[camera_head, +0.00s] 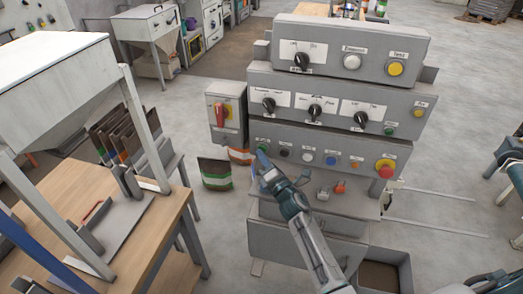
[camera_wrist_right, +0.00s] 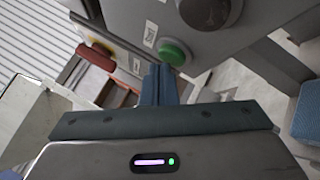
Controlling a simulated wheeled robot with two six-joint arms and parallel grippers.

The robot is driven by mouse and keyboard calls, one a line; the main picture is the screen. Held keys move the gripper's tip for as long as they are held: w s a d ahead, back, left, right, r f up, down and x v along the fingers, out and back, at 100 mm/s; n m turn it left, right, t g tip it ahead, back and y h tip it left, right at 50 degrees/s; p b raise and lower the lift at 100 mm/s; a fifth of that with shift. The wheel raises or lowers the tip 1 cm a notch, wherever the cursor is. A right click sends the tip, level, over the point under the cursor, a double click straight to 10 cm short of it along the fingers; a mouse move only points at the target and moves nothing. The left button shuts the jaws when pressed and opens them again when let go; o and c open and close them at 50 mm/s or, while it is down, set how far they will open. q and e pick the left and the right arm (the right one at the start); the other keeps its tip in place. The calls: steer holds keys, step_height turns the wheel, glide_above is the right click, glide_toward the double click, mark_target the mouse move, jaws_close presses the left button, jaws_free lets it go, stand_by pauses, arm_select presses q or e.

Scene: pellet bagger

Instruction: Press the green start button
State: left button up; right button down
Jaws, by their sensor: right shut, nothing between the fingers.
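The grey control panel (camera_head: 330,135) stands in the middle of the head view. The green start button (camera_wrist_right: 174,52) shows in the right wrist view just beyond my fingertips, on the panel's lower row. I cannot tell whether the tips touch the button. My left gripper is not in view.
A red-handled switch box (camera_head: 221,115) stands left of the panel. A red stop button (camera_head: 385,168) is at the row's right end. Another green button (camera_head: 389,131) sits higher up. A wooden table (camera_head: 150,225) with a hopper frame is at left.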

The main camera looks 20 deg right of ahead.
steer(key=shift+w+d, duration=0.15)
steer(key=shift+w, duration=0.05)
stand_by(0.4)
steer(key=shift+s+a, duration=0.45)
steer(key=shift+s, duration=0.2)
steer(key=s+a, duration=0.2)
steer(key=s, duration=0.1)
steer(key=s+a+p, duration=0.1)
steer(key=s, duration=0.1)
steer(key=shift+a, duration=0.15)
stand_by(0.4)
